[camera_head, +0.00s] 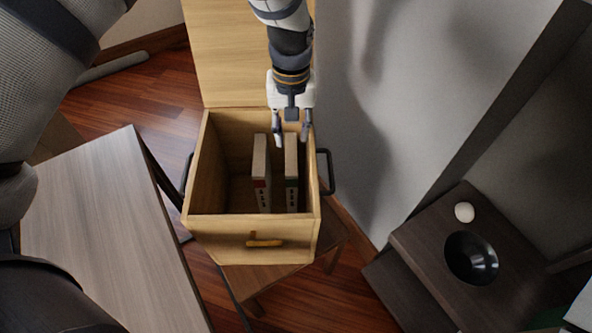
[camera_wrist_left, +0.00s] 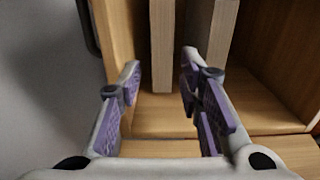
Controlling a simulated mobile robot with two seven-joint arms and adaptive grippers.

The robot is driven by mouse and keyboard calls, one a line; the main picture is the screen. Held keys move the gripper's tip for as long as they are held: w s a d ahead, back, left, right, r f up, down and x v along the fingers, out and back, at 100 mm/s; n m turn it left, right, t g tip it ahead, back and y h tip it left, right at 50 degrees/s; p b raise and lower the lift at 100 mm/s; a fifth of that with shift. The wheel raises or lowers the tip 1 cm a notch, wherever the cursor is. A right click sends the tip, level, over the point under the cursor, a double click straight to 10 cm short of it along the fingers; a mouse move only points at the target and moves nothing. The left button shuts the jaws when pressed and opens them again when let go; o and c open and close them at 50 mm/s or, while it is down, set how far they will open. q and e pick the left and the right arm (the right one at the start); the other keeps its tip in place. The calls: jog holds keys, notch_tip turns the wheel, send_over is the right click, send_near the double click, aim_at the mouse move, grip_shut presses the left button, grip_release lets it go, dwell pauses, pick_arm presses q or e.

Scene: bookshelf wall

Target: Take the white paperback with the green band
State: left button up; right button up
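Two upright books stand apart in an open wooden box (camera_head: 232,240). The right one in the head view, pale with a dark greenish band low on its spine, seems to be the white paperback with the green band (camera_head: 291,165). In the left wrist view it is the left book (camera_wrist_left: 162,45). My left gripper (camera_head: 291,138) is open above the box, one finger on each side of that book's top. In the left wrist view the book's end shows between the fingertips (camera_wrist_left: 160,68), with a gap on both sides. My right gripper is not in view.
The other book (camera_head: 260,165), with a red band, stands close beside the gripper's left finger in the head view. The box's raised lid (camera_head: 225,50) is behind. A grey wall (camera_head: 365,120) is close on the right. A wooden table (camera_head: 100,220) stands left.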

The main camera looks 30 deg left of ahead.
aim_at(291, 152)
pick_arm(q)
notch_tip(291, 152, down, 8)
jog(key=shift+a+r+b, duration=0.15)
jog(key=shift+r+b, duration=0.1)
jog(key=shift+b, duration=0.05)
jog(key=shift+r, duration=0.1)
grip_shut()
